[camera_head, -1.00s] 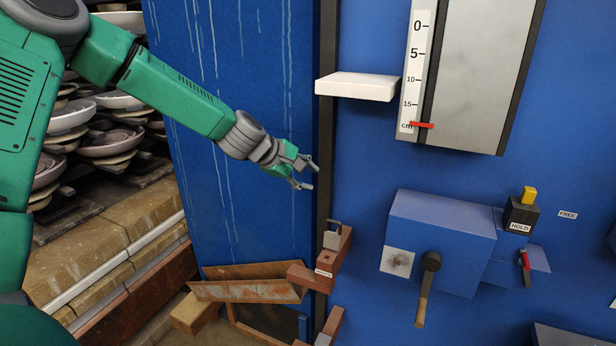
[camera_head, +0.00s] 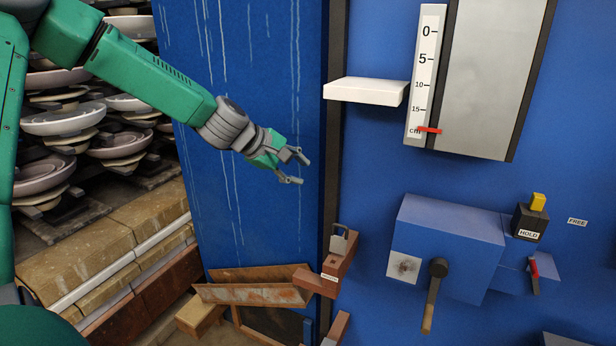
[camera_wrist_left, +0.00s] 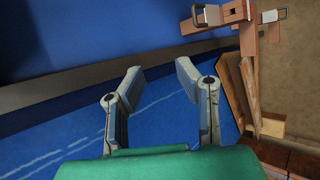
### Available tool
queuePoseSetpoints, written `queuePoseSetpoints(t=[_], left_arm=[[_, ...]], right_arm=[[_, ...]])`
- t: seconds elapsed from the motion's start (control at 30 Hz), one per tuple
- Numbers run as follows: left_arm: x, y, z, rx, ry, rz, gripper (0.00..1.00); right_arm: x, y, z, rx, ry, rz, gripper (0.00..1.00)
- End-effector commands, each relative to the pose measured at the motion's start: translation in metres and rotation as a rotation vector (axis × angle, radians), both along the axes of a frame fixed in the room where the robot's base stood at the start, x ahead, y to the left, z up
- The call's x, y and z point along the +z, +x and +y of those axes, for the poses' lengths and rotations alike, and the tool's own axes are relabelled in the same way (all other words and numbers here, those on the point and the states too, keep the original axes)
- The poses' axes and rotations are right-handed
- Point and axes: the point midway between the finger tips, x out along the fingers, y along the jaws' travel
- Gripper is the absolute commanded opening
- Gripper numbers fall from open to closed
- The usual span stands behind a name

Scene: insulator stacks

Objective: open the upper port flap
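A rust-brown panel (camera_head: 256,294) juts out near the foot of the blue cabinet, tilted, with another brown board behind it. It looks like a port flap, but I cannot tell if it is the upper one. Beside it, a red-brown bar (camera_head: 338,264) carries a small label and a grey metal loop (camera_head: 340,240). My left gripper (camera_head: 297,168) is above these, in front of the blue side face, fingers apart and empty. In the left wrist view, the open fingers (camera_wrist_left: 160,85) point toward blue wall; the bar (camera_wrist_left: 228,16) and brown panel (camera_wrist_left: 238,95) lie to the right. My right gripper is not in view.
A white shelf (camera_head: 365,91) juts out right of my gripper, beside a centimetre scale (camera_head: 425,75). A blue box with a crank handle (camera_head: 435,280) and a HOLD block (camera_head: 529,222) stand at right. Stacked insulators (camera_head: 65,120) and stone blocks (camera_head: 100,240) fill the left.

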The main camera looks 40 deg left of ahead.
Motion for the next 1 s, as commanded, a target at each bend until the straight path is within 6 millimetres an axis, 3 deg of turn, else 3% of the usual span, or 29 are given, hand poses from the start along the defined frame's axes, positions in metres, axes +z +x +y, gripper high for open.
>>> queuePoseSetpoints(t=[0.4,0.43,0.5,0.53,0.67,0.8,1.0], left_arm=[[0.007,-0.008,0.003,-0.001,-0.001,0.001,0.29],[0.007,-0.008,0.003,-0.001,-0.001,0.001,0.26],[0.004,-0.008,0.003,0.001,0.008,0.001,0.01],[0.001,-0.008,0.003,0.002,0.021,0.0,0.0],[-0.033,-0.007,0.007,0.01,0.177,-0.007,0.0],[-0.09,-0.007,0.011,-0.001,0.517,-0.042,0.0],[-0.148,-0.017,-0.002,-0.092,1.052,-0.153,0.0]], right_arm=[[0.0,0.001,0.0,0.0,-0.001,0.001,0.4],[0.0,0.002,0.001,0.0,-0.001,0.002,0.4],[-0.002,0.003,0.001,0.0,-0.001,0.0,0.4],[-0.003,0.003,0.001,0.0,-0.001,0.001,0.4],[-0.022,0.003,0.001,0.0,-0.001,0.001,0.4],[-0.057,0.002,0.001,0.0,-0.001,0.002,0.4],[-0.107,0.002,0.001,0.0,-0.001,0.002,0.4]])
